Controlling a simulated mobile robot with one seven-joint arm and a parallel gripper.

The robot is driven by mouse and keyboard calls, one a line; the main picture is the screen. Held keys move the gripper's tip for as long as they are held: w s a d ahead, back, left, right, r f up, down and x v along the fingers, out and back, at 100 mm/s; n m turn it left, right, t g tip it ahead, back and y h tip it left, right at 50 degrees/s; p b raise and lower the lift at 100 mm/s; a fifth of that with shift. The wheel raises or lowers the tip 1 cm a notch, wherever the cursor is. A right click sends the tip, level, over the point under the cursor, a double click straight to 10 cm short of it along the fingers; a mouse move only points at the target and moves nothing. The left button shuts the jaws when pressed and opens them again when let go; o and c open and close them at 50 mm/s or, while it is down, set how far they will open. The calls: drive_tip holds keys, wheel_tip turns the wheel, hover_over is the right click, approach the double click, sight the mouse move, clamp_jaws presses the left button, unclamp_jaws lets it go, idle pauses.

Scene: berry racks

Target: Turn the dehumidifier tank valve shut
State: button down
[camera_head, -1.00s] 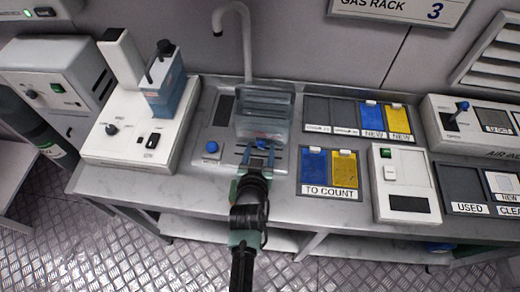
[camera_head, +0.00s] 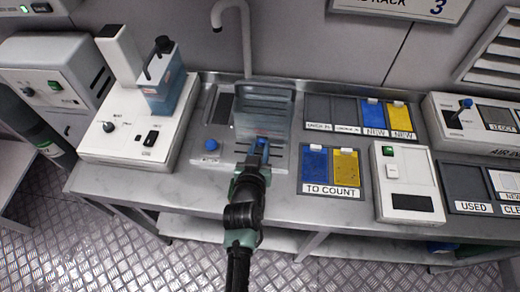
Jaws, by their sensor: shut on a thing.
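A clear grey tank (camera_head: 263,105) stands on a grey unit in the middle of the bench, below a curved pipe. I take it for the dehumidifier tank. A small blue valve (camera_head: 262,143) sits low on the tank's front. My gripper (camera_head: 258,150) reaches in from the front and is shut on this valve.
A blue knob (camera_head: 211,145) stands left of my gripper. A white machine with a blue tank (camera_head: 169,90) is further left. The TO COUNT tray (camera_head: 330,190) and a white box (camera_head: 408,185) stand to the right. The curved pipe (camera_head: 246,50) rises behind the tank.

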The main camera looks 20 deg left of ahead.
drive_tip(key=n+b, duration=0.1)
drive_tip(key=b, duration=0.1)
drive_tip(key=n+h+b, duration=0.1)
drive_tip(key=b, duration=0.1)
drive_tip(key=shift+a+f, duration=0.15)
drive_tip(key=shift+f, duration=0.15)
drive_tip(key=shift+a+r+n+t+h+b, duration=0.15)
drive_tip(key=shift+n+t+h+b, duration=0.55)
drive_tip(key=shift+n+b, duration=0.75)
drive_tip(key=shift+b, duration=0.3)
drive_tip(key=c, duration=0.6)
unclamp_jaws()
drive_tip(key=shift+c, duration=0.2)
drive_tip(key=shift+s, duration=0.1)
drive_tip(key=v, duration=1.3)
drive_tip(key=shift+a+r, duration=0.1)
